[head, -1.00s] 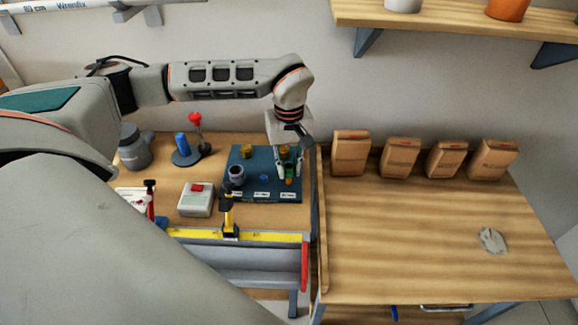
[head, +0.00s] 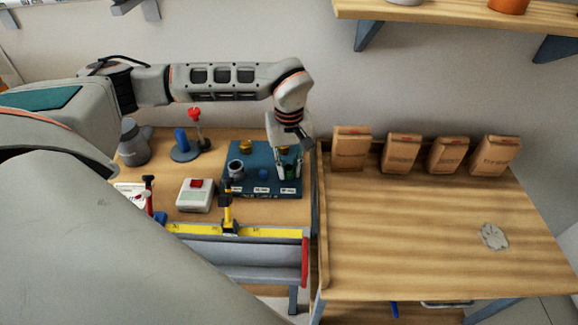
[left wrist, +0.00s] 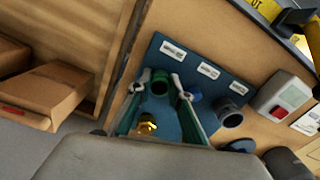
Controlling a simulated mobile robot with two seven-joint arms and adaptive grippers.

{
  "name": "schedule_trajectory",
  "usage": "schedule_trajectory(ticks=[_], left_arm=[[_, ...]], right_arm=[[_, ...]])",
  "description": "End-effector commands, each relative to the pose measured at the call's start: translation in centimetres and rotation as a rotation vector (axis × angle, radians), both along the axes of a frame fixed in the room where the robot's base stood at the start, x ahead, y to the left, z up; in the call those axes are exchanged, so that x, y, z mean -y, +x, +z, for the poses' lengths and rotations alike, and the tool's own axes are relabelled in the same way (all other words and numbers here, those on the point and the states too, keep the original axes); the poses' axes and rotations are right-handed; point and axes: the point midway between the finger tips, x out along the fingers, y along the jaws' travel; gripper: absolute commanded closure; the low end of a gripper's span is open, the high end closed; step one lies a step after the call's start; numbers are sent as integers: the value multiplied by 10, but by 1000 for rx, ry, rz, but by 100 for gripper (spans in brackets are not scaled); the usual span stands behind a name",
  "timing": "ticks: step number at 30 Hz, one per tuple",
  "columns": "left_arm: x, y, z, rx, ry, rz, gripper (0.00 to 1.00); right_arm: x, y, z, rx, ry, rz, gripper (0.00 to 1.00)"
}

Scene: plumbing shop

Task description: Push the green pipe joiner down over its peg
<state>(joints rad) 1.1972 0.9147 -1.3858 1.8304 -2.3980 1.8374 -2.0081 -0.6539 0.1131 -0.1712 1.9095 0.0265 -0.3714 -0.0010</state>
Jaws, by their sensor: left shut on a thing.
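The green pipe joiner (head: 290,170) is at the front right of the blue peg board (head: 257,160). My left gripper (head: 289,173) is shut on it, with one finger on each side. In the left wrist view the joiner (left wrist: 160,84) shows as a green ring between the two fingertips (left wrist: 158,86), its open end facing the camera. It sits low, close to the board. Its peg is hidden, so I cannot tell how far down over it the joiner is. My right gripper is not in view.
On the board are a grey fitting (head: 236,168), a blue piece (head: 262,174) and brass pieces (head: 246,147). A grey box with a red button (head: 195,195) stands left of the board. Several cardboard boxes (head: 351,148) line the right table (head: 420,230), mostly clear.

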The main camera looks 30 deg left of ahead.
Motion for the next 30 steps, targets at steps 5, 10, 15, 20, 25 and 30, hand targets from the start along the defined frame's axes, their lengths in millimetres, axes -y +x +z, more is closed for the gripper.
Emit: schedule_trajectory(ticks=[5,10,15,20,25,30], left_arm=[[0,0,-1,0,0,0,89],[0,0,-1,0,0,-1,68],[0,0,-1,0,0,-1,61],[0,0,-1,0,0,-1,61],[0,1,8,3,0,-1,61],[0,2,38,6,0,-2,61]], right_arm=[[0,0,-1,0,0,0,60],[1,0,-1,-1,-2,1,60],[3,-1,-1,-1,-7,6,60],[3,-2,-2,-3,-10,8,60],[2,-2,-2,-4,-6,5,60],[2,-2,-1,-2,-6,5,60]])
